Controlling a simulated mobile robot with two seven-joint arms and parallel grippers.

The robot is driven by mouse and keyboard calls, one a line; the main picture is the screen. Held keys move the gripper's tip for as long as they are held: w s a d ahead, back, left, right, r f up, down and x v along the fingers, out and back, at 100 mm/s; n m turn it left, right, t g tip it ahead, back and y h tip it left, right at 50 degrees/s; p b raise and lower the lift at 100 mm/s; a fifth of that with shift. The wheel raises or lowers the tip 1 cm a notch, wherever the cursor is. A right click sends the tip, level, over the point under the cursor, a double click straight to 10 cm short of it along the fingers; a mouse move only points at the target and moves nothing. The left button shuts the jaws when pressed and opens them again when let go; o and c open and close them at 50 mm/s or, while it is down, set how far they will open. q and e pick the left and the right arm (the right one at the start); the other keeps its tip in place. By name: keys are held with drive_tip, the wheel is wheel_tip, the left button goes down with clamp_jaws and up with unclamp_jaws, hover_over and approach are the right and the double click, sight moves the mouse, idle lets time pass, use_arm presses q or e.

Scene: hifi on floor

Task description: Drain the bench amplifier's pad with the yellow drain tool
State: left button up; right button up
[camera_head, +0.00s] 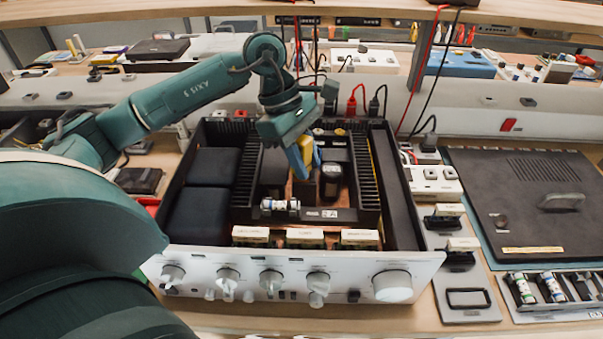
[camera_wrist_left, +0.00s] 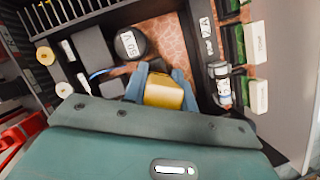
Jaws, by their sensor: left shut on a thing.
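The bench amplifier (camera_head: 284,258) stands open on the bench, with a silver front panel with knobs and a dark chassis. My left gripper (camera_head: 307,160) reaches down into its middle bay, and its blue fingers are shut on the yellow drain tool (camera_head: 304,150). The yellow tool body shows between the fingers in the left wrist view (camera_wrist_left: 164,92). Its tip is hidden, so I cannot tell whether it touches anything. A copper-coloured board (camera_wrist_left: 165,45) lies below, beside a black capacitor (camera_wrist_left: 130,43) marked 50 V. I cannot make out the pad. My right gripper is out of view.
Finned heatsinks (camera_head: 367,175) and the chassis walls close in around the bay. A small cylindrical part (camera_head: 280,205) and several white-topped relays (camera_head: 305,237) line its front. A dark lid (camera_head: 525,200) and a parts tray (camera_head: 555,290) lie to the right.

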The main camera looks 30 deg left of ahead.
sight(305, 140)
use_arm(q)
drive_tip(key=shift+r+p, duration=2.5)
drive_tip(key=shift+r, duration=1.55)
drive_tip(key=shift+f, duration=0.1)
